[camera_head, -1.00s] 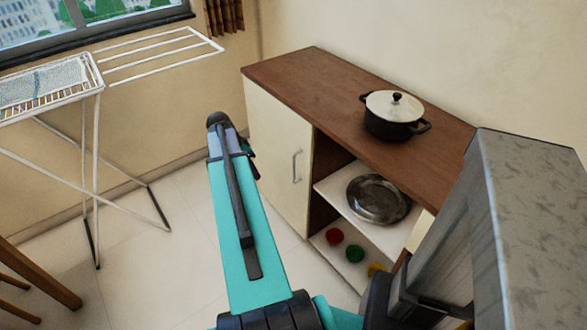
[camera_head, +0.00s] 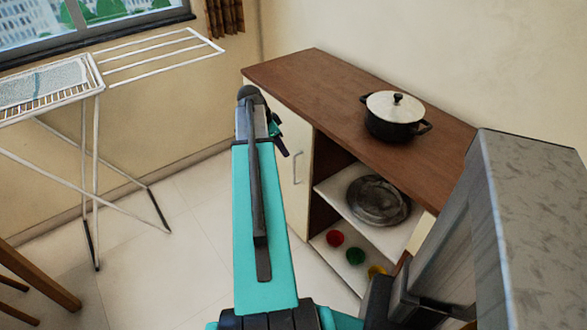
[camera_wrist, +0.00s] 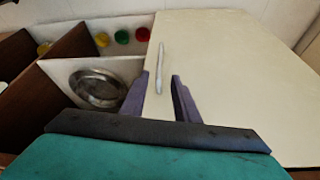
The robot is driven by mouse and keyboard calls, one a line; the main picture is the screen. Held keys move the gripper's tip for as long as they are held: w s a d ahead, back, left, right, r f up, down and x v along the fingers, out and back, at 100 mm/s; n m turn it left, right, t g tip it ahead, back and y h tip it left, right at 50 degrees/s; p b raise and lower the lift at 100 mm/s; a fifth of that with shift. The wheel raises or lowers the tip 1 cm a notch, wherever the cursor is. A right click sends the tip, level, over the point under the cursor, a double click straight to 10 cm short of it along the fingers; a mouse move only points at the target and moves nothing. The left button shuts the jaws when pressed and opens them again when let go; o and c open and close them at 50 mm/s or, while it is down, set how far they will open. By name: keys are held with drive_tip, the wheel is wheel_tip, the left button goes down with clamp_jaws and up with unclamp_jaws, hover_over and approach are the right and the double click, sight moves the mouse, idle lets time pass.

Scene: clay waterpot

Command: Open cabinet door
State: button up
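The cream cabinet door (camera_wrist: 225,70) is closed on the left part of a brown-topped cabinet (camera_head: 330,90). Its silver vertical handle (camera_head: 297,167) is on the door's right side in the head view. In the wrist view the handle (camera_wrist: 160,67) stands just ahead of my gripper (camera_wrist: 161,88), between the lines of its two purple fingers. The fingers are spread apart with nothing between them. In the head view my gripper (camera_head: 280,140) is in front of the door, left of the handle, and my arm hides much of the door.
A black pot with a white lid (camera_head: 394,115) stands on the cabinet top. The open shelves hold a metal plate (camera_head: 376,201) and red, green and yellow items (camera_head: 354,256). A white drying rack (camera_head: 95,130) stands at the left. The floor between is clear.

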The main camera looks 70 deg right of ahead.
hover_over(294, 182)
drive_tip(key=shift+w+d+f, duration=0.1)
drive_tip(key=shift+d+f, duration=0.05)
drive_tip(key=shift+f, duration=2.95)
drive_tip(key=shift+w+d+f, duration=0.1)
drive_tip(key=shift+d+f, duration=0.05)
drive_tip(key=shift+f, duration=2.95)
drive_tip(key=shift+c, duration=0.3)
clamp_jaws()
drive_tip(key=shift+a, duration=0.1)
